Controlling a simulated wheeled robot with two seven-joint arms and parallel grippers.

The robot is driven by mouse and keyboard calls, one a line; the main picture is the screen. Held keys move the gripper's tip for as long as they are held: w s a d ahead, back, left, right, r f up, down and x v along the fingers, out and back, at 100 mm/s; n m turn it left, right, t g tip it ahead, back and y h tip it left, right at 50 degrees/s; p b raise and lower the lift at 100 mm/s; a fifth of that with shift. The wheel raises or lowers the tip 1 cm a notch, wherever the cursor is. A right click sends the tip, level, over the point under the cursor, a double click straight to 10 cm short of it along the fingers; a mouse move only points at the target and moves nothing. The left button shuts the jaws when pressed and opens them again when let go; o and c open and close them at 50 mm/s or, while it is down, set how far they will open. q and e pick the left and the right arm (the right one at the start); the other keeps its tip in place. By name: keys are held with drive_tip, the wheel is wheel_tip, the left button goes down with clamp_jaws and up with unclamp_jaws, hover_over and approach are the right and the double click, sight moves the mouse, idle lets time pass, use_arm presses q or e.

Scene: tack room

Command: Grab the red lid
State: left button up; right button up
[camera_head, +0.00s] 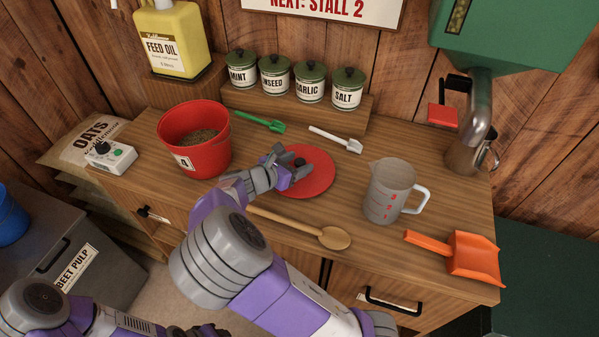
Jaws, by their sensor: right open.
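The red lid (318,183) is a flat round disc with a dark knob, lying on the wooden counter right of the red bucket. My right gripper (293,165) is over the lid's left part, its open fingers by the knob. I cannot tell whether the fingers touch the knob. The gripper and wrist hide the lid's left edge. My left arm is low at the bottom left; the dark end of it at the bottom edge is cut off, and its fingers cannot be made out.
The red bucket (209,160) of feed stands left of the lid. A measuring jug (388,190) stands to the right, an orange scoop (470,256) beyond it. Labelled jars (308,84) line the back shelf.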

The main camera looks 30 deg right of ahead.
drive_tip(key=shift+x, duration=1.1)
drive_tip(key=shift+w, duration=0.1)
drive_tip(key=shift+a, duration=0.1)
drive_tip(key=c, duration=1.1)
